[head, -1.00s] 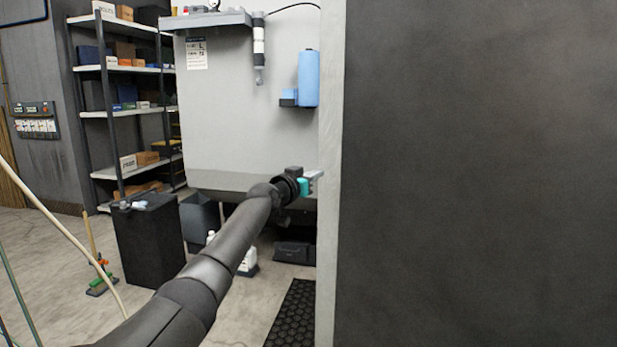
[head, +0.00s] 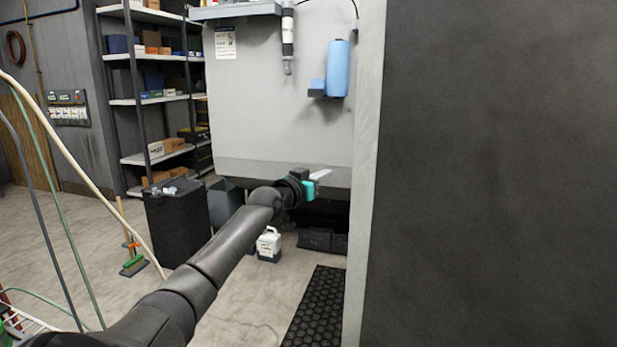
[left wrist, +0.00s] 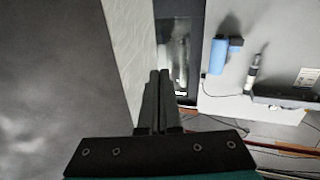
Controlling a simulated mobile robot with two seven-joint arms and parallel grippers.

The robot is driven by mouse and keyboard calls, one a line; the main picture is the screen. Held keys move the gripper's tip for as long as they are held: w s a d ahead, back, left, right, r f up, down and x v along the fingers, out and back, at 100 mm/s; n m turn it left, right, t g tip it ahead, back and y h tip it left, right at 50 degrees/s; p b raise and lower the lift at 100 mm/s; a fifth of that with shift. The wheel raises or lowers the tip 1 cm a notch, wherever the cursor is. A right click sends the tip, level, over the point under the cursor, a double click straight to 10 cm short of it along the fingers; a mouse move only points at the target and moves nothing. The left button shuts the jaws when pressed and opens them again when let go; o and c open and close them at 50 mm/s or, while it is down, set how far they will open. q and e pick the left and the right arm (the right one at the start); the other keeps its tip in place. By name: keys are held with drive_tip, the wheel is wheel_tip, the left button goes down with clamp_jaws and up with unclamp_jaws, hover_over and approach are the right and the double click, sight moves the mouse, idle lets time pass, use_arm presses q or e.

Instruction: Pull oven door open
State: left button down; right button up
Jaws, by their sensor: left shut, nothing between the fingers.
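A large flat dark panel (head: 495,170) fills the right of the head view, with a pale upright edge (head: 364,190) on its left side. I cannot tell whether it is the oven door or a wall; no handle shows on it. The same dark face (left wrist: 55,80) and pale edge (left wrist: 130,50) show at the left of the left wrist view. My left gripper (head: 324,174) is shut and empty, just left of the pale edge in the head view. Its closed fingers (left wrist: 159,98) show in the left wrist view. My right gripper is not in view.
A pale grey booth wall (head: 275,100) with a blue cylinder (head: 338,70) stands behind my gripper. A dark bin (head: 176,225), white jug (head: 269,245) and black mat (head: 317,305) are on the floor. Hoses (head: 85,180) hang at left. Some floor is clear.

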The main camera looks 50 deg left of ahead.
use_arm(q)
drive_tip(key=shift+s+a+f+p, duration=0.1)
drive_tip(key=shift+s+f+p, duration=0.1)
drive_tip(key=shift+s, duration=0.95)
drive_tip(key=shift+s+a+f+p, duration=0.1)
drive_tip(key=shift+s+p, duration=0.05)
drive_tip(key=shift+s, duration=0.95)
